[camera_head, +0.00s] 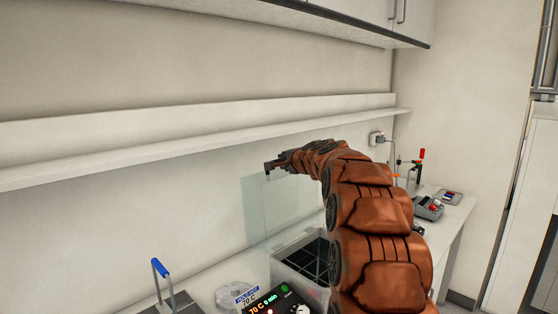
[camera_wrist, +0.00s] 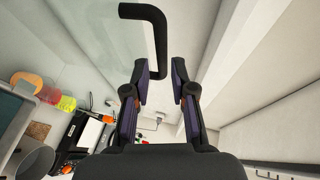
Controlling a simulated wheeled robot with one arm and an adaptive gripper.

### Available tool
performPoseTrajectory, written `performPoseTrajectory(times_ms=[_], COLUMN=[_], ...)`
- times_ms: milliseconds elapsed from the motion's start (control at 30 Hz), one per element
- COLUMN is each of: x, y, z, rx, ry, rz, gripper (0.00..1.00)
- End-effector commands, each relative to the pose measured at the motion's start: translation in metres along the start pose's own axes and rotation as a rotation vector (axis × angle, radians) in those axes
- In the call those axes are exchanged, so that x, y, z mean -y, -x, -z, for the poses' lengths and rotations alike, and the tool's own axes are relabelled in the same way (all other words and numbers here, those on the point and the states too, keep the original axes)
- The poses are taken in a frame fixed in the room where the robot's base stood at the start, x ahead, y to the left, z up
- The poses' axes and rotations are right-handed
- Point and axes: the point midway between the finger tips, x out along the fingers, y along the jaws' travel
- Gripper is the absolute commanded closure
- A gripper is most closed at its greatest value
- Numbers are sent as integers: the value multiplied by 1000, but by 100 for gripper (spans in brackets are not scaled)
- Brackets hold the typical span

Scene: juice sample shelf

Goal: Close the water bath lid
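The water bath (camera_head: 300,281) is in the lower middle of the head view, its dark interior visible from above. Its clear, greenish lid (camera_head: 262,218) stands upright at the back, open. In the wrist view, the lid's black bent handle (camera_wrist: 159,38) lies ahead of my gripper (camera_wrist: 164,82), and its lower end shows near the left finger. The fingers are spread with a gap between them. I cannot tell whether they touch the handle. In the head view, my gripper (camera_head: 275,165) is small and dark at the lid's upper edge; my arm hides part of the bath's right side.
A lit control panel (camera_head: 283,303) reads 70 C. A clear round item with a label (camera_head: 240,297) and a blue-handled device (camera_head: 160,268) are to the left. Small instruments (camera_head: 428,208) stand on the bench at right. A wall shelf (camera_head: 200,145) runs behind.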

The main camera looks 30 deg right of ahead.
Motion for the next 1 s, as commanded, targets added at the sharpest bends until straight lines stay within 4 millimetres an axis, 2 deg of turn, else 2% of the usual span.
performPoseTrajectory(times_ms=[300, 500, 1000], x=[1, 2, 0], y=[-34, -48, -55], z=[0, 1, 2], rx=[1, -1, -2], ry=[1, 2, 1], rz=[-3, 1, 0], gripper=[75, 75, 77])
